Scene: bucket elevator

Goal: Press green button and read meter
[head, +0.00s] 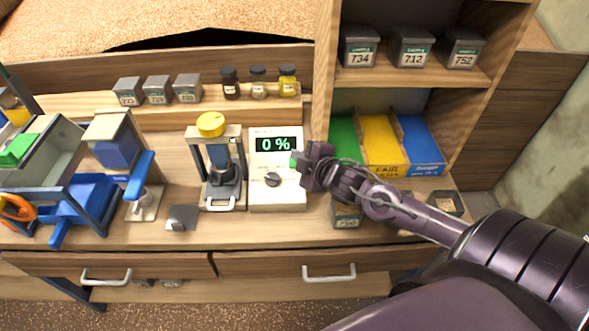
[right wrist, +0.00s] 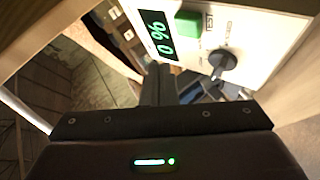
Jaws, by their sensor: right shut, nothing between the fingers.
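The white meter box (head: 278,196) stands on the bench in the middle of the head view. In the head view the button (head: 294,161) is partly hidden by my right gripper (head: 304,168). That gripper is shut and empty, with its tips at the button; I cannot tell whether they touch it. My left gripper is not in view.
A press with a yellow knob (head: 210,124) stands left of the meter. Green, yellow and blue bins (head: 421,146) and sample boxes (head: 411,47) are at the right. Small jars (head: 258,82) line the back shelf. A blue-framed machine (head: 85,195) fills the left.

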